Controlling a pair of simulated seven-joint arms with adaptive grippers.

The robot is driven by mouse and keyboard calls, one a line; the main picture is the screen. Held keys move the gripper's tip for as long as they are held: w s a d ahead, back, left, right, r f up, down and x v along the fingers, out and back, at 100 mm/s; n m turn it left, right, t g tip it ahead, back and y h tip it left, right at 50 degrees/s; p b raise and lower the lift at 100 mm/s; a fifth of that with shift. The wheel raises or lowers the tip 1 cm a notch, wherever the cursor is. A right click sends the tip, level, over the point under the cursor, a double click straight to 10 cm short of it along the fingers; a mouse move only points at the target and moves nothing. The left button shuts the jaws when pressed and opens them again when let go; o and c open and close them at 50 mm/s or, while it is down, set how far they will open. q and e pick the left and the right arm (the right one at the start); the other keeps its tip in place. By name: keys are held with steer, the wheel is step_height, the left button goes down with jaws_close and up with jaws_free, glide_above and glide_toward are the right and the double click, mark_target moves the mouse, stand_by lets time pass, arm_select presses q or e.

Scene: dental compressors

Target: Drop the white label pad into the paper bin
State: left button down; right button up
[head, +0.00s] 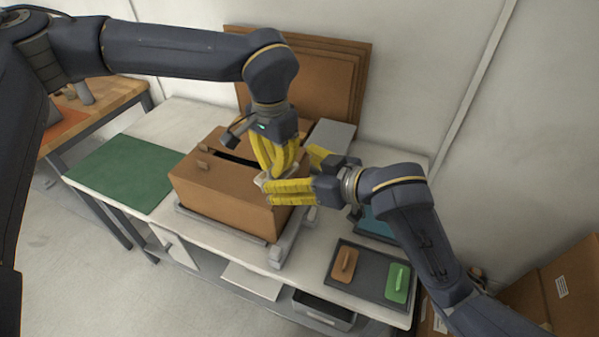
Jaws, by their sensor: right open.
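A small white piece, seemingly the white label pad (262,179), shows at the fingertips of my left gripper (275,168), above the right part of a brown box. The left fingers point down and look closed on it; they and the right fingers hide most of it. My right gripper (290,178) reaches in from the right with its yellow fingers spread, one on each side of the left fingertips. I cannot tell which container is the paper bin: a dark open bin (324,312) stands low under the table's front edge.
The brown box (222,196) with a dark slot and small handles stands on the white table (178,118). A green mat (125,172) lies left. A dark tray (370,275) at the right front holds a brown and a green piece. Brown panels (325,75) lean behind.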

steer(key=shift+x, duration=2.55)
steer(key=shift+c, duration=0.6)
steer(key=c, duration=0.7)
arm_select(q)
steer(key=c, duration=1.5)
jaws_free()
